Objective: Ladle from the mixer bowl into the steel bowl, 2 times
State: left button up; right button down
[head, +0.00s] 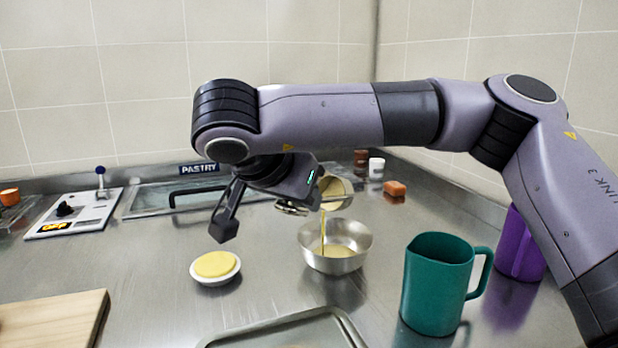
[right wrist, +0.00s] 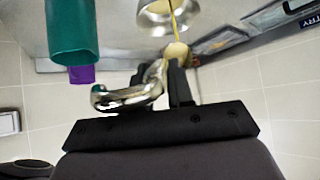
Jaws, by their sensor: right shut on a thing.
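My right gripper (head: 308,203) is shut on the metal ladle, and its chrome handle (right wrist: 130,95) shows between the fingers in the right wrist view. The ladle cup (head: 336,188) is tilted above the steel bowl (head: 312,234). A thin yellow stream (head: 323,232) runs from the cup into the steel bowl, where a yellow pool (head: 333,251) lies. The steel bowl also shows in the right wrist view (right wrist: 152,20). I cannot make out the mixer bowl in either view. My left gripper is not in view.
A white dish (head: 215,279) with a yellow top stands left of the steel bowl. A teal pitcher (head: 434,285) and a purple pitcher (head: 521,245) stand to the right. A tray (head: 285,328) and a wooden board (head: 50,318) lie in front. A switch panel (head: 72,217) is at left.

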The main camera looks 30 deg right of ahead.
jog(key=shift+s+a+f+h, duration=0.15)
jog(key=shift+a+f+h, duration=0.25)
jog(key=shift+a+f, duration=0.25)
pick_arm(q)
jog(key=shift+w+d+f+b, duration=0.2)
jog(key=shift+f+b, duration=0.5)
jog(key=shift+b, duration=0.45)
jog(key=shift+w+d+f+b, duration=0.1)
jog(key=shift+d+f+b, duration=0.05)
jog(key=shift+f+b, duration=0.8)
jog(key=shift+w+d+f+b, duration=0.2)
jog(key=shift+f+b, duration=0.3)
jog(key=shift+b, duration=0.8)
pick_arm(e)
notch_tip(320, 180, down, 12)
jog(key=a+n+t+h, duration=0.1)
jog(key=a+t+h, duration=0.1)
jog(key=h, duration=0.4)
jog(key=shift+s+r+t+h, duration=0.25)
jog(key=shift+t+h, duration=0.15)
jog(key=shift+t, duration=0.1)
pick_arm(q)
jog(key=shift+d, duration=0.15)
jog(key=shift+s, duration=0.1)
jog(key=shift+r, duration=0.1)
pick_arm(e)
jog(key=shift+r, duration=0.1)
